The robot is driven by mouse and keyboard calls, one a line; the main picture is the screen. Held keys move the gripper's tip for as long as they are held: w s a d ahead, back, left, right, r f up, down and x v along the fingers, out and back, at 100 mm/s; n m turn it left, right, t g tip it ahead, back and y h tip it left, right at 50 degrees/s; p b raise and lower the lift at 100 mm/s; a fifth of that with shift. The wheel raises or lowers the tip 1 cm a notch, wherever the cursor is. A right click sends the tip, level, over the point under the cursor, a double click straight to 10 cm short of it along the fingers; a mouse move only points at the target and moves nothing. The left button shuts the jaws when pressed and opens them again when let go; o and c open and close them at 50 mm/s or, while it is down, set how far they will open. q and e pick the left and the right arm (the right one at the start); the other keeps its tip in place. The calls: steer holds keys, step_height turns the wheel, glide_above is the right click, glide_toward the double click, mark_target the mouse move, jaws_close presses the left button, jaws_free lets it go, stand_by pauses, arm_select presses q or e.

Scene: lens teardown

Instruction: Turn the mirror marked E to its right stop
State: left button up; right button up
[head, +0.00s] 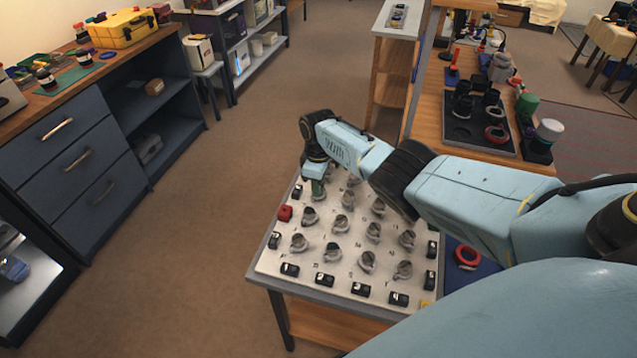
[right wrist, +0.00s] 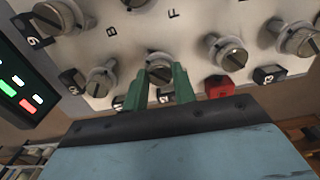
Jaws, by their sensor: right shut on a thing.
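A tilted pale board (head: 262,266) carries rows of round silver mirror mounts with slotted dark faces. My right gripper (head: 317,190) reaches down to the board's far left part, its green fingers pointing at the board. In the right wrist view its two green fingers (right wrist: 159,88) are shut on the sides of one round mirror mount (right wrist: 159,68), whose slot shows between the fingertips. Letters B and F are readable on the board above this mount. I cannot read a letter E, so the frames do not confirm which mark the held mount has. My left gripper is not in view.
A red block (head: 285,213) sits at the board's left edge, also near the fingers in the wrist view (right wrist: 218,86). Small black labelled blocks (head: 290,269) line the edges. Other mounts stand close around the gripper. A dark screen (right wrist: 22,88) shows at the wrist view's left.

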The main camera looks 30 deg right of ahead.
steer(key=o, duration=1)
step_height(320, 180, up, 14)
steer(key=p, duration=0.3)
steer(key=shift+f+p, duration=0.25)
steer(key=shift+p, duration=0.1)
